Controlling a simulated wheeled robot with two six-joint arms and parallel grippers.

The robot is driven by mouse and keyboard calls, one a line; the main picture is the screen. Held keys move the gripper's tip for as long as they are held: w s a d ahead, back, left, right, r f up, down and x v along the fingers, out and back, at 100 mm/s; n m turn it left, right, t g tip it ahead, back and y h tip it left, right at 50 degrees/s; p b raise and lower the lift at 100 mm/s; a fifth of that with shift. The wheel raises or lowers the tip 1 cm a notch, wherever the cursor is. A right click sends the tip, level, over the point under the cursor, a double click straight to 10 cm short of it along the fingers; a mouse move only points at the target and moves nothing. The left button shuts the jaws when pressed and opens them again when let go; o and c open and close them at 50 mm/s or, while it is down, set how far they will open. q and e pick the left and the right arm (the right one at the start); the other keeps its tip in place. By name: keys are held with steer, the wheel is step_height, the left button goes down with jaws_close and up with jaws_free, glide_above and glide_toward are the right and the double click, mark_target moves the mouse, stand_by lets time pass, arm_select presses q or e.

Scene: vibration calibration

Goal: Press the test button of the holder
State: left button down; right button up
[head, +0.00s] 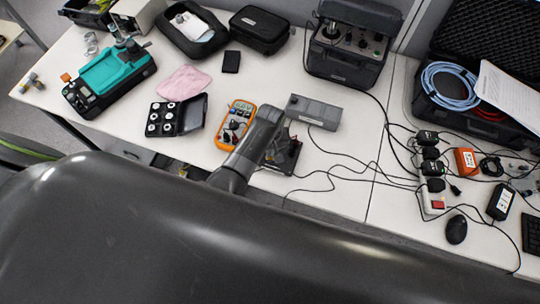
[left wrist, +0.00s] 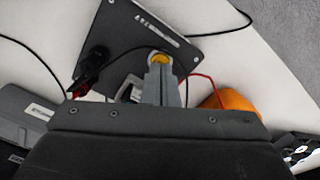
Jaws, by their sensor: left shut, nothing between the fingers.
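The holder (head: 292,160) is a dark square plate with cables on it, near the table's front edge and partly hidden by my left arm in the head view. In the left wrist view the holder (left wrist: 178,25) lies ahead of my fingers. Its round yellow test button (left wrist: 160,57) shows right at the fingertips. My left gripper (left wrist: 160,72) is shut and empty, its fingers over the near edge of the button. I cannot tell whether they touch or press it. My right gripper is not in view.
An orange multimeter (head: 234,125) stands left of my left arm, and a grey box (head: 314,111) lies just behind the holder. Loose black cables (head: 335,170) run to the right. A case of round weights (head: 177,116) is further left.

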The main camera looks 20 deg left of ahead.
arm_select(q)
steer(key=shift+f+b, duration=0.5)
steer(key=shift+f, duration=0.25)
stand_by(0.4)
step_height(320, 180, up, 5)
steer(key=p, duration=0.5)
steer(key=shift+r+p, duration=0.1)
steer(key=shift+p, duration=0.3)
steer(key=shift+r+p, duration=0.35)
steer(key=shift+r, duration=0.55)
